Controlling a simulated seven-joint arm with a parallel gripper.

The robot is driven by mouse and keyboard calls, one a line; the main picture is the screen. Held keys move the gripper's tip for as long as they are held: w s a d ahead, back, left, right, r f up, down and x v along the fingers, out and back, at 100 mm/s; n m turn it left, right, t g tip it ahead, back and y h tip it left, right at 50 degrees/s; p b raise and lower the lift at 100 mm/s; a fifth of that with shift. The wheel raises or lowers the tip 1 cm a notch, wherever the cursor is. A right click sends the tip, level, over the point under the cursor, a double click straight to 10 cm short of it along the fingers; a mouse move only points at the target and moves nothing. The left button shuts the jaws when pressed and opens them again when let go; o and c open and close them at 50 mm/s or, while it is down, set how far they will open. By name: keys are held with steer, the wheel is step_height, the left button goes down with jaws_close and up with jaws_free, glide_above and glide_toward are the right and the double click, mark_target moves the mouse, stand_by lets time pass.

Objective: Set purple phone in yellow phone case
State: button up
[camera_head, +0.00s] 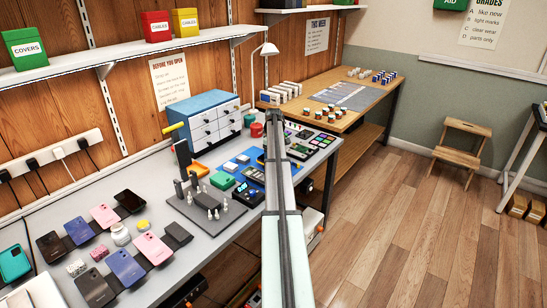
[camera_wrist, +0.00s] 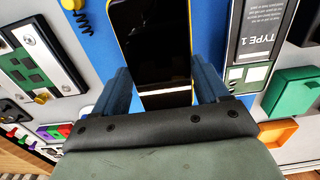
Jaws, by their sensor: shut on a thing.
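In the wrist view, my gripper (camera_wrist: 160,85) is shut on a phone with a black screen and a thin yellow rim (camera_wrist: 152,50), one finger at each side. The screen faces the camera, so its back is hidden, and I cannot tell whether the rim is a yellow case around a phone. It is over or on a blue mat (camera_wrist: 98,40). In the head view, my arm hides most of the gripper and what it holds. No separate yellow case is clearly visible.
Several other phones, including a pink one (camera_head: 104,215), stand along the bench's left. A grey fixture with pegs (camera_head: 205,207) is left of my arm. A drawer unit (camera_head: 203,118) stands behind.

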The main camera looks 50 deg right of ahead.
steer(key=o, duration=1.2)
steer(key=shift+c, duration=0.2)
steer(key=shift+r, duration=0.8)
step_height(320, 180, up, 7)
steer(key=shift+f, duration=0.15)
stand_by(0.5)
stand_by(0.7)
